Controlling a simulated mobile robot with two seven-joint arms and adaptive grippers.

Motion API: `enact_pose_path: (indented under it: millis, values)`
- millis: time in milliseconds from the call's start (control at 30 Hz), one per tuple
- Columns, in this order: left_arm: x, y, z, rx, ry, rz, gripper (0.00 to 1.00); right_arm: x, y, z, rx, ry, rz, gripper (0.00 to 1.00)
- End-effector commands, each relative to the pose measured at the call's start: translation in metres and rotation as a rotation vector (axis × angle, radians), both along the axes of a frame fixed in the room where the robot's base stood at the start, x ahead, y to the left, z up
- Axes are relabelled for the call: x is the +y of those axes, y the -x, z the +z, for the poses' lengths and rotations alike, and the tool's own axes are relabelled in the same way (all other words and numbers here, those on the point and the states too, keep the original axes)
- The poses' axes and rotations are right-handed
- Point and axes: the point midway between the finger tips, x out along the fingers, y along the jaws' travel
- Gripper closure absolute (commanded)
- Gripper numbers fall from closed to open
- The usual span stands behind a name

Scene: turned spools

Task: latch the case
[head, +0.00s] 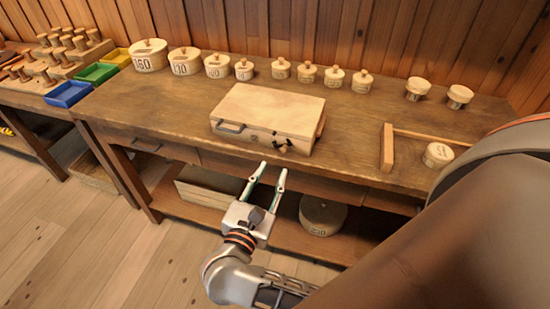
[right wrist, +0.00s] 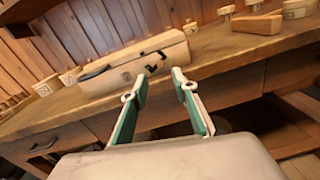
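The wooden case (head: 267,115) lies on the workbench with its lid down. Its front face carries a dark handle (head: 231,128) at the left and a small dark latch (head: 284,147) right of the middle; whether the latch is fastened is too small to tell. The case (right wrist: 140,68) and latch (right wrist: 153,66) also show in the right wrist view, beyond the fingers. My right gripper (head: 268,175) is open and empty, in front of the bench edge and apart from the case. It also shows in the right wrist view (right wrist: 160,85). My left gripper is not in view.
Several numbered round wooden lidded pieces (head: 184,62) stand along the back of the bench (head: 170,115). Blue (head: 68,94), green and yellow trays are at the left. A wooden square (head: 388,148) and a round block (head: 438,155) lie at the right. Bench top beside the case is clear.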

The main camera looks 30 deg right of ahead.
Motion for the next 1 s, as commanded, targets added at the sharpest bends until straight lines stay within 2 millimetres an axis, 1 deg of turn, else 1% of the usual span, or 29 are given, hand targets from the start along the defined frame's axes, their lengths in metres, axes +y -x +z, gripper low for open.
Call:
enact_pose_path:
  millis: [200, 400, 500, 667, 900, 933, 967, 1000]
  values:
    - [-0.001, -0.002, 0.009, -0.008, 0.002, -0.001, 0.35, -0.022, -0.017, 0.003, -0.004, 0.002, -0.004, 0.71]
    - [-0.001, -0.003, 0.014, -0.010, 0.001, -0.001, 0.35, -0.045, -0.035, 0.002, -0.002, 0.003, -0.003, 0.71]
    - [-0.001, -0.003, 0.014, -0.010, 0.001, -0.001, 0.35, -0.053, -0.042, 0.002, -0.001, 0.003, -0.001, 0.71]
    - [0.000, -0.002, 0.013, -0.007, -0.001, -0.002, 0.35, -0.060, -0.047, 0.000, 0.001, 0.002, -0.002, 0.71]
    - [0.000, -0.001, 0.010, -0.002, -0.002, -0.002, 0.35, -0.060, -0.047, 0.000, 0.002, 0.001, -0.002, 0.71]
    - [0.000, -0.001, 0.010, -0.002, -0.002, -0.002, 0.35, -0.060, -0.047, 0.000, 0.001, 0.002, -0.002, 0.77]
    - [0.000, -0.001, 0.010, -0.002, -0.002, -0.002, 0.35, -0.060, -0.047, 0.000, 0.001, 0.002, -0.002, 0.84]
    - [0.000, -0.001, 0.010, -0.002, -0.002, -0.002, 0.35, -0.060, -0.047, 0.000, 0.001, 0.002, -0.002, 0.95]
